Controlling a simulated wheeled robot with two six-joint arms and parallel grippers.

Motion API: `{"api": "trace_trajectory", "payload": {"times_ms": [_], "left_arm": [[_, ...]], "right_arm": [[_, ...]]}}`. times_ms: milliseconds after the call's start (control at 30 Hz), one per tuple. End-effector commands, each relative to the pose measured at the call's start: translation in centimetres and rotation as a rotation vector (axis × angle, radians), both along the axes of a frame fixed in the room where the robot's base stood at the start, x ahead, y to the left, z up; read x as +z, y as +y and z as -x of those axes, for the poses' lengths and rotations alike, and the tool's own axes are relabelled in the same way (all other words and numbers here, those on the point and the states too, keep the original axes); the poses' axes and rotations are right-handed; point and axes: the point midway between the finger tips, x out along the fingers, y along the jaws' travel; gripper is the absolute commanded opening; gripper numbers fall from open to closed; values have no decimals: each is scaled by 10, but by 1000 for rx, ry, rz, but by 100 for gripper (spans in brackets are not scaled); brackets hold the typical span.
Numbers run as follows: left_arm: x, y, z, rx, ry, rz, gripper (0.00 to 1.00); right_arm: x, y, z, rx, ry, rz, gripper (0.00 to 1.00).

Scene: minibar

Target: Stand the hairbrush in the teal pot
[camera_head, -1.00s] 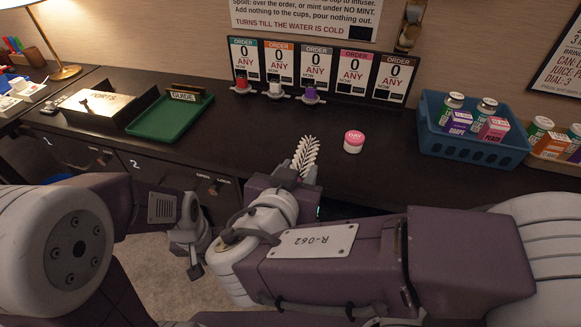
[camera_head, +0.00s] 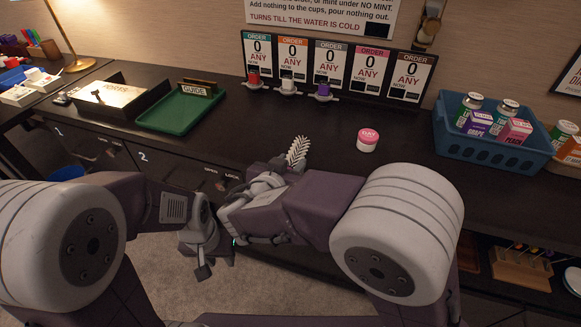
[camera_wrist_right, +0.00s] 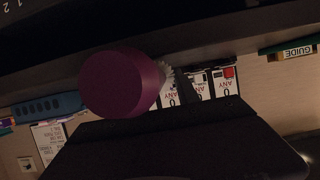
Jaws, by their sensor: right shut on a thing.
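The hairbrush (camera_head: 298,150) shows in the head view as a head of pale bristles sticking up past my right wrist, over the dark counter. Its handle is hidden there. In the right wrist view a round magenta end (camera_wrist_right: 122,84) is close to the camera, with pale bristles (camera_wrist_right: 166,76) partly visible behind it. My right gripper (camera_head: 284,168) is shut on the hairbrush; its fingertips are mostly hidden. My left gripper (camera_head: 203,262) hangs low in front of the cabinet, away from the brush; its jaw opening is unclear. I see no teal pot in either view.
A pink-lidded jar (camera_head: 368,140) stands on the counter right of the brush. A blue basket (camera_head: 490,150) of bottles and boxes is further right. A green tray (camera_head: 182,112) and a black box (camera_head: 118,100) stand at the left. Order cards (camera_head: 330,65) line the wall.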

Motion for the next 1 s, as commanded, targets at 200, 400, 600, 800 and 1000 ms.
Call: {"api": "trace_trajectory", "payload": {"times_ms": [200, 400, 600, 800, 1000], "left_arm": [[-1, 0, 0, 0, 0, 0, 34], [-7, 0, 0, 0, 0, 0, 34], [-6, 0, 0, 0, 0, 0, 34], [-6, 0, 0, 0, 0, 0, 34], [2, 0, 0, 0, 0, 0, 34]], "right_arm": [[-3, 0, 0, -1, -2, -1, 0], [-7, 0, 0, 0, -2, -2, 0], [-6, 0, 0, 0, -1, -1, 59], [-6, 0, 0, 0, -1, -1, 59], [1, 3, 6, 2, -2, -2, 59]]}}
